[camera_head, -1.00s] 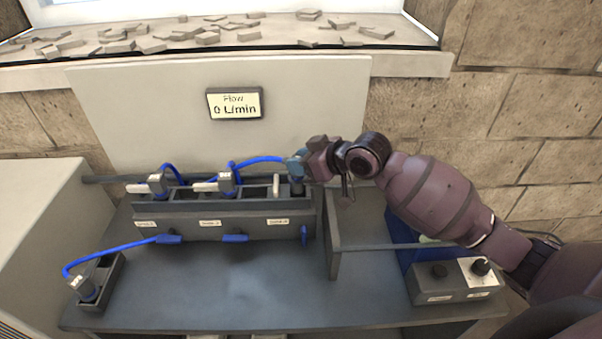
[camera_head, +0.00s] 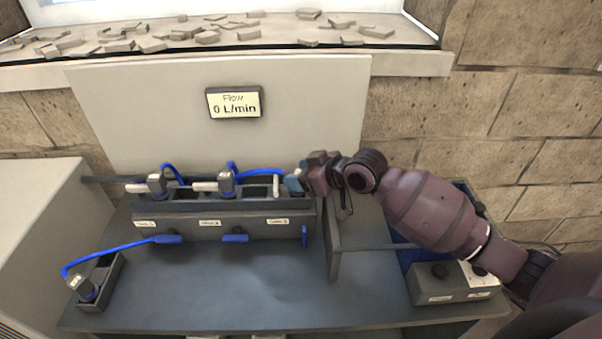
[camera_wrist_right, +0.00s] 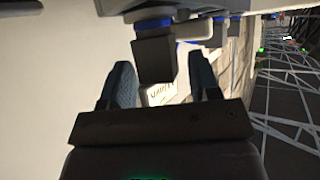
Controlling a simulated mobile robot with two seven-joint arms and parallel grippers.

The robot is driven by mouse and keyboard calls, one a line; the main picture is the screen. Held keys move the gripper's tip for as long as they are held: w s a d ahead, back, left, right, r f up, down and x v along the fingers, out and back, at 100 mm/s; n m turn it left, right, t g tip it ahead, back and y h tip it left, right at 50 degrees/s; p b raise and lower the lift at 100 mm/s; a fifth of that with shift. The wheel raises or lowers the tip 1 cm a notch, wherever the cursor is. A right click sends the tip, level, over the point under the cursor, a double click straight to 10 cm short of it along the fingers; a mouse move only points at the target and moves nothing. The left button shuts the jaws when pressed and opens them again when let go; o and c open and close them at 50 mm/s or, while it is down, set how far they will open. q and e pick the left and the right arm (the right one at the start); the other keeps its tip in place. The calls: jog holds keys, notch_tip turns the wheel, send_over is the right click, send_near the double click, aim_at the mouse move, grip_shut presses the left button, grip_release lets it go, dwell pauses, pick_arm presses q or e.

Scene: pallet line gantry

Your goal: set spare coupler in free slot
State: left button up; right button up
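A grey coupler (camera_head: 83,287) with a blue hose sits in a small dark holder (camera_head: 119,268) at the lower left. The dark manifold rack (camera_head: 205,229) has grey couplers with blue hoses at its left (camera_head: 157,184) and middle (camera_head: 227,183). A dark opening (camera_head: 257,191) shows right of the middle one. My right gripper (camera_head: 293,183) is at the rack's right end and hides what is beneath it. In the wrist view its fingers (camera_wrist_right: 160,82) are apart, with a dark block (camera_wrist_right: 155,60) with a blue ring between or just beyond the tips. My left gripper is not seen.
The flow display (camera_head: 234,103) reads 0 L/min. Blue handles (camera_head: 235,238) line the rack's front. A dark divider (camera_head: 334,240) and a blue bin (camera_head: 408,255) are to the right, behind a knob box (camera_head: 450,283). The bench middle (camera_head: 225,285) is clear.

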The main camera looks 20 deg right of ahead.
jog(key=shift+r, duration=0.1)
jog(key=shift+s+d+r, duration=0.1)
jog(key=shift+r, duration=0.05)
jog(key=v, duration=1.1)
jog(key=shift+s+d+r, duration=0.2)
jog(key=shift+d, duration=0.05)
jog(key=shift+s+f, duration=0.1)
